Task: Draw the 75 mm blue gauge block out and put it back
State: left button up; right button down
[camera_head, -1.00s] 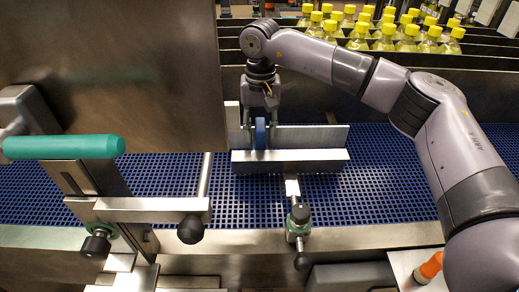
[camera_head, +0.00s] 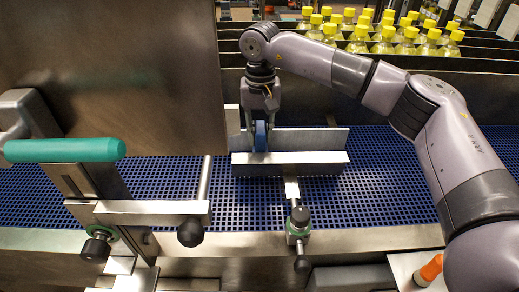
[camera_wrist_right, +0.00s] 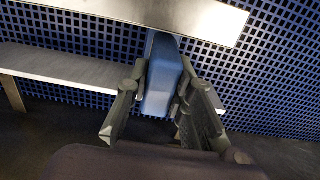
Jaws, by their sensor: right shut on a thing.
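The blue gauge block (camera_head: 260,135) stands between the two metal guide rails at the left part of the lane, partly hidden by the gripper and the front rail (camera_head: 300,163). It also shows in the right wrist view (camera_wrist_right: 161,85), between the fingers. My right gripper (camera_head: 260,122) points down over the lane and is shut on the block. In the right wrist view its fingers (camera_wrist_right: 155,95) lie along both sides of the block. The block's lower part is hidden, so I cannot tell whether it touches the belt. My left gripper is not in view.
The blue mesh belt (camera_head: 390,190) runs across, with free room right of the rails. A large steel panel (camera_head: 120,75) stands at the left, near the gripper. A teal handle (camera_head: 65,149) and clamp knobs (camera_head: 300,217) are at the front. Yellow-capped bottles (camera_head: 380,35) stand behind.

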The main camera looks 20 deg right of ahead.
jog(key=shift+w+r+p, duration=0.2)
jog(key=shift+r+p, duration=0.1)
jog(key=shift+r, duration=0.35)
jog(key=shift+s+r+p, duration=0.15)
jog(key=shift+r+p, duration=0.2)
jog(key=shift+r, duration=0.3)
jog(key=shift+r+p, duration=0.3)
jog(key=shift+r, duration=0.5)
jog(key=shift+r+p, duration=0.45)
jog(key=shift+p, duration=0.1)
jog(key=shift+r, duration=0.45)
notch_tip(320, 180, up, 9)
jog(key=p, duration=0.7)
jog(key=shift+f, duration=0.15)
